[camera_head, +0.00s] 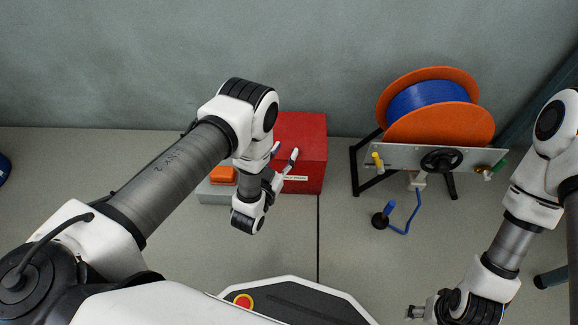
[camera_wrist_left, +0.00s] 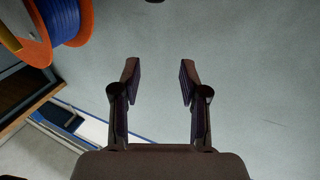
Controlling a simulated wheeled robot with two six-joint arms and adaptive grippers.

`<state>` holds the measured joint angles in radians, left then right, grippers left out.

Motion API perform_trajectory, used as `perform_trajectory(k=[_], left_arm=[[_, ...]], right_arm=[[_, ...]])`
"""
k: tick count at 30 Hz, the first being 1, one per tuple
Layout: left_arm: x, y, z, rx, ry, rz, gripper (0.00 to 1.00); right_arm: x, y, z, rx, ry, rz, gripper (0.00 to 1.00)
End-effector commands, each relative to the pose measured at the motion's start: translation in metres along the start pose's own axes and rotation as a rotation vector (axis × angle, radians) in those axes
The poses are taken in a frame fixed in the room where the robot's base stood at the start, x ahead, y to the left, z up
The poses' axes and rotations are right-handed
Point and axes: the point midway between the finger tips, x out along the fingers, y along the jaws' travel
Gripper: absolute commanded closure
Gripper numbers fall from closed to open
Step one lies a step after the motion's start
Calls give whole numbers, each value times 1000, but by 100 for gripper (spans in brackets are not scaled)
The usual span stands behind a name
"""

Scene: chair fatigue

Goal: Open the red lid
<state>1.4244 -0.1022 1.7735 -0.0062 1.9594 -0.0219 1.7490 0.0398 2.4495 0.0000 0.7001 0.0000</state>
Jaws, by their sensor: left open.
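The red box (camera_head: 308,145) with its red lid stands on the floor by the wall, with a pale label on its front edge. I cannot tell where the lid's edge runs. My left gripper (camera_head: 285,154) is open with nothing between its fingers. It overlaps the left front part of the red box in the head view; I cannot tell whether it touches. In the left wrist view, the open fingers (camera_wrist_left: 160,75) face a grey wall, and the red box is not seen. My right gripper (camera_head: 414,312) is at the bottom right, far from the box; its jaws are too small to read.
A grey case (camera_head: 212,194) with an orange block (camera_head: 223,174) sits left of the red box, partly behind my arm. An orange reel (camera_head: 440,124) with blue hose stands on a frame (camera_head: 355,170) to the right. Bare floor (camera_head: 345,235) lies in front.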

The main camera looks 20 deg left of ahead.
Motion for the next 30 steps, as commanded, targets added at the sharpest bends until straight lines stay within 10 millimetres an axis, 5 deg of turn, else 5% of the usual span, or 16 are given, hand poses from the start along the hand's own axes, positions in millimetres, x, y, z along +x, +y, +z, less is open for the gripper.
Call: perform_trajectory(k=[1, 4, 8, 19, 28, 29, 30], left_arm=[[-7, 4, 41, -2, -15, 5, 56], [-14, 6, 59, -5, -32, 8, 56], [-10, 6, 61, -5, -37, 7, 56], [54, 6, 63, -4, -37, 7, 56], [62, 6, 60, -5, -41, 6, 56], [62, 6, 60, -5, -41, 6, 60], [62, 6, 60, -5, -41, 7, 74]], right_arm=[[34, 0, 0, 0, 0, 0, 37], [44, 0, 0, 1, 0, 0, 37], [46, 0, -1, 1, 2, 0, 37], [78, 1, -2, 7, 5, 1, 37], [78, 1, -3, 8, 7, 1, 37], [78, 1, -3, 8, 7, 1, 37], [78, 1, -3, 8, 6, 1, 37]])
